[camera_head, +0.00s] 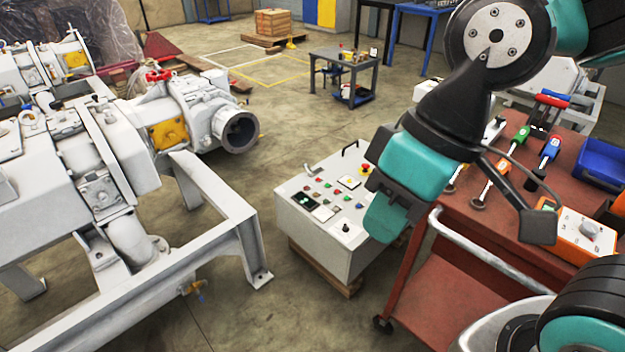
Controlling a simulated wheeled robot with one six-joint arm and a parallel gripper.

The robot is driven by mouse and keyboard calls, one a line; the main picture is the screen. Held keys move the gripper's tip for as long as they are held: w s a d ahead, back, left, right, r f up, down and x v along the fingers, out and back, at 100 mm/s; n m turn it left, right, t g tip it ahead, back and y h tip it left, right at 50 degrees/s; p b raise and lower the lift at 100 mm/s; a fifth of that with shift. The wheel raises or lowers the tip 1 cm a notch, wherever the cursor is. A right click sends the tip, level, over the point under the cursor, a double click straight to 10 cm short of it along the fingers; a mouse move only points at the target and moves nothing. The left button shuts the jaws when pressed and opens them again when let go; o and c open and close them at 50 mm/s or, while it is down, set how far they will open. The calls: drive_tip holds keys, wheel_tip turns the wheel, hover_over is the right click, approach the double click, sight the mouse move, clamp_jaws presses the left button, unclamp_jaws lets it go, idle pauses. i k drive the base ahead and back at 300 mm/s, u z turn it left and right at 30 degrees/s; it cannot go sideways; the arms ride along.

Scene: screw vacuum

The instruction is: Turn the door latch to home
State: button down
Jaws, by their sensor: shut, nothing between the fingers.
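My gripper (385,222), teal and black, hangs down from the wrist right of the picture's middle. It looks shut and empty, with its tip in front of the right side of a white control box (310,238). I cannot tell whether it touches the box. The box has a sloped top with several coloured buttons, a red emergency stop, a small dark display and a black top handle. A small grey lever (312,170) sticks up at its back left edge. I cannot tell whether this is the door latch. My gripper hides part of the box's right side.
A red tool cart (432,292) with a grey push bar stands close on the right, carrying screwdrivers, an orange device (578,238) and a blue bin (603,163). White pump machinery (110,180) on a frame fills the left. Floor between frame and box is clear.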

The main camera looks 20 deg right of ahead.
sight(306, 165)
drive_tip(key=u, duration=0.75)
drive_tip(key=i, duration=0.95)
drive_tip(key=z, duration=0.6)
drive_tip(key=i, duration=0.8)
drive_tip(key=z, duration=0.7)
drive_tip(key=k, duration=0.5)
drive_tip(key=u, duration=0.1)
drive_tip(key=i, duration=0.65)
drive_tip(key=z, duration=0.1)
